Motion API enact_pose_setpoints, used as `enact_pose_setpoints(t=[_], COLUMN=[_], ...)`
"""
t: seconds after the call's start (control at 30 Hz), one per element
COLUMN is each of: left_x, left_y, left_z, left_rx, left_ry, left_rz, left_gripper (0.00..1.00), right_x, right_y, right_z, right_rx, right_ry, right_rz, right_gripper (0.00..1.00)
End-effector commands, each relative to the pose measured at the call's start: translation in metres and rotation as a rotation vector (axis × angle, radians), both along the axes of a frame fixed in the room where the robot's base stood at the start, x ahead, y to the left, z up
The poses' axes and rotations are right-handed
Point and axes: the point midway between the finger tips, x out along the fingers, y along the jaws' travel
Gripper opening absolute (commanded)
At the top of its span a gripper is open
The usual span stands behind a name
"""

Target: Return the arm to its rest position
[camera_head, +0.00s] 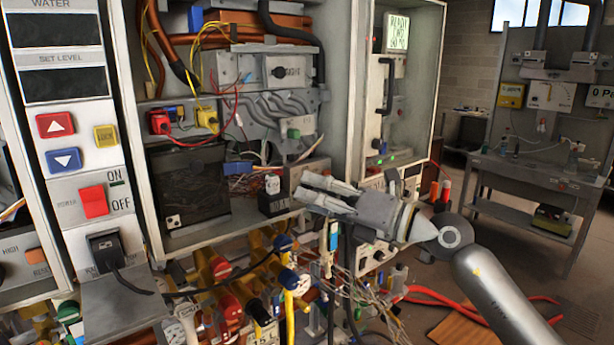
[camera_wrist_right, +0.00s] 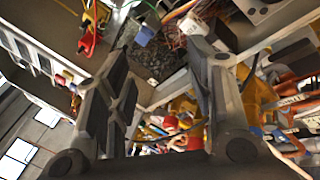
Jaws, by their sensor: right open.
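My right gripper (camera_head: 325,192) is in front of the open heater cabinet (camera_head: 222,235) in the head view, near its lower front edge. Its arm comes in from the lower right. In the right wrist view the two fingers of my right gripper (camera_wrist_right: 160,95) stand apart with nothing held between them. Behind them show the cabinet's inside and several pipes and valves. My left gripper is in neither view.
A control panel (camera_head: 75,120) with arrow buttons and a red switch (camera_head: 93,201) stands at the left. Pipes and valves (camera_head: 225,285) crowd the space below the cabinet. A workbench (camera_head: 535,172) stands at the back right. Red hoses (camera_head: 440,298) lie on the floor.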

Motion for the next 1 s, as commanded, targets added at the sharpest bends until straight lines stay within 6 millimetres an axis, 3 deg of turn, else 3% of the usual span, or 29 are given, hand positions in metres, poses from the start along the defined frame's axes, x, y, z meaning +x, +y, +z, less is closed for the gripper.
enact_pose_setpoints(t=[0.13,0.27,0.37,0.47,0.63,0.77,0.9,1.0], left_x=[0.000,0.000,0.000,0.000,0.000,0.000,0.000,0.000], left_y=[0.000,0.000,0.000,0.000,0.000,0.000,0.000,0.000], left_z=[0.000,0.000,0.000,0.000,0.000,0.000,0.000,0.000], left_rx=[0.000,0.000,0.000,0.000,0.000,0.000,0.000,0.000], left_ry=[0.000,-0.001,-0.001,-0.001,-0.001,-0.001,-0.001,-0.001], left_rz=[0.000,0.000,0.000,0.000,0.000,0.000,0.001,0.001], left_gripper=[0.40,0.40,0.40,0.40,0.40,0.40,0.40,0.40], right_x=[-0.024,-0.031,-0.031,-0.031,-0.047,-0.083,-0.144,-0.195], right_y=[-0.003,-0.033,-0.067,-0.103,-0.159,-0.187,-0.200,-0.198], right_z=[0.003,-0.003,-0.024,-0.060,-0.154,-0.242,-0.328,-0.375], right_rx=[0.388,0.717,0.954,1.170,1.473,1.636,1.727,1.740], right_ry=[0.090,0.206,0.321,0.456,0.725,0.961,1.219,1.394], right_rz=[0.016,-0.046,-0.138,-0.265,-0.550,-0.815,-1.111,-1.303], right_gripper=[0.49,0.49,0.49,0.49,0.49,0.49,0.49,0.49])
